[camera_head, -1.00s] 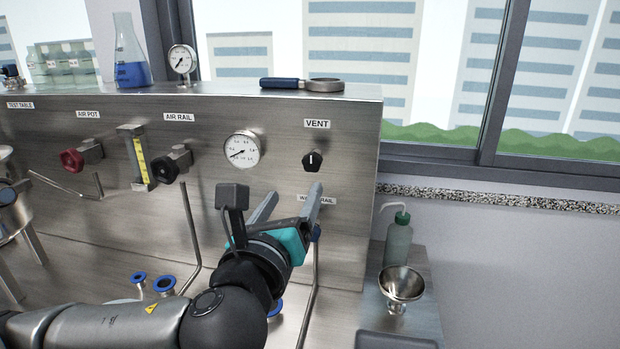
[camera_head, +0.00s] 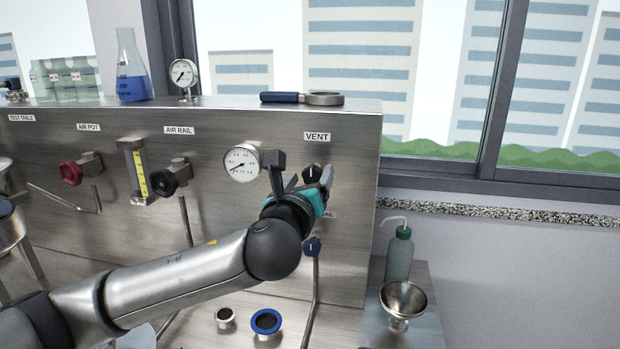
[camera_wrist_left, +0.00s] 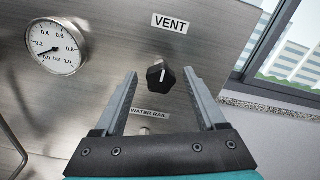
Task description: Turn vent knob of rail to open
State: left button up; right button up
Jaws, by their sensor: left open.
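The black vent knob (camera_head: 312,173) sits on the steel panel below the VENT label (camera_head: 317,136). In the left wrist view the knob (camera_wrist_left: 161,77) carries a white mark that runs nearly upright. My left gripper (camera_head: 310,182) is open in front of the knob. In the left wrist view its fingers (camera_wrist_left: 162,82) point at the panel, one on each side of the knob, with gaps on both sides. I cannot tell how far the tips are from the panel. My right gripper is not in view.
A round gauge (camera_head: 242,163) is left of the knob. The AIR RAIL valve (camera_head: 170,179) is further left. A green wash bottle (camera_head: 399,256) and steel funnel (camera_head: 403,301) stand at the right.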

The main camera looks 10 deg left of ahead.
pick_arm(q)
jog(key=shift+w, duration=0.2)
grip_shut()
dwell(0.6)
